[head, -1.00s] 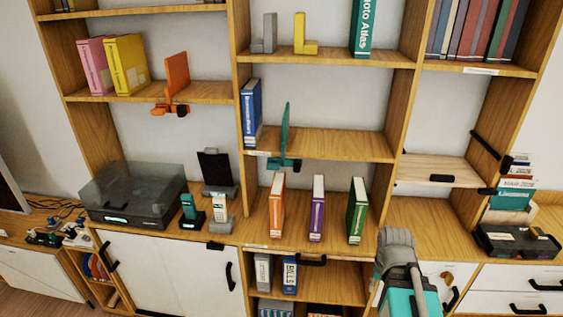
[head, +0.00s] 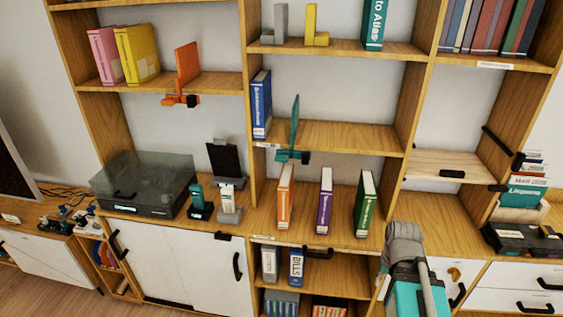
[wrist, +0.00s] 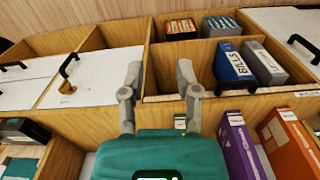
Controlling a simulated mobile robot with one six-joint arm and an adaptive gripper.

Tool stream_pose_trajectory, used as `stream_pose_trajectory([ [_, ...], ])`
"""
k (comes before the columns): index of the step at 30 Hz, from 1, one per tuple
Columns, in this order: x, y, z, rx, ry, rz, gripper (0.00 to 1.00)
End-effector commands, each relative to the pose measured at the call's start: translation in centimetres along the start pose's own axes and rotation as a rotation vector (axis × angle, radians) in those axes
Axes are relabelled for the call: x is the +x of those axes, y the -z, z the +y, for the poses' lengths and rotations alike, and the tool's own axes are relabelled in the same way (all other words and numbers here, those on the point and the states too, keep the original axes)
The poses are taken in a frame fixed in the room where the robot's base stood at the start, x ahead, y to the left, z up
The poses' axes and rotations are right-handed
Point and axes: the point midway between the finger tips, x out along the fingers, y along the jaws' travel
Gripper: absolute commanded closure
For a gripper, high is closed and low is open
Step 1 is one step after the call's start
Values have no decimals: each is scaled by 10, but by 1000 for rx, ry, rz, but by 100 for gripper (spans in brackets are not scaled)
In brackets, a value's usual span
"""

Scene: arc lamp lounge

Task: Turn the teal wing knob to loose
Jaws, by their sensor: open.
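The teal clamp-on bookend (head: 294,120) stands upright at the front edge of the middle shelf in the head view. Its teal wing knob (head: 290,156) sits low at that shelf edge, with a dark part at its right end. The knob is small here, so its exact angle is hard to tell. It is not seen in the wrist view. My gripper (wrist: 160,78) shows two grey fingers spread apart with nothing between them. They are over the lower cabinet, well apart from the knob. In the head view my arm is at lower right, below and right of the knob.
Orange, purple (head: 325,201) and green (head: 366,204) books stand on the counter below the knob. A blue binder (head: 261,104) stands left of the teal bookend. An orange clamp bookend (head: 187,62) is on the left shelf. Shelf space right of the teal bookend is clear.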

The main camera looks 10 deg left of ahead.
Motion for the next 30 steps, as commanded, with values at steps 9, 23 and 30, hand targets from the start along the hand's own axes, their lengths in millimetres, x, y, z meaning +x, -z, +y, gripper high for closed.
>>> stream_pose_trajectory([
  [9,1,19,-3,-142,-100,60,0],
  [23,-35,117,-53,-939,-686,278,0],
  [30,-76,161,-120,-1407,-1085,319,0],
])
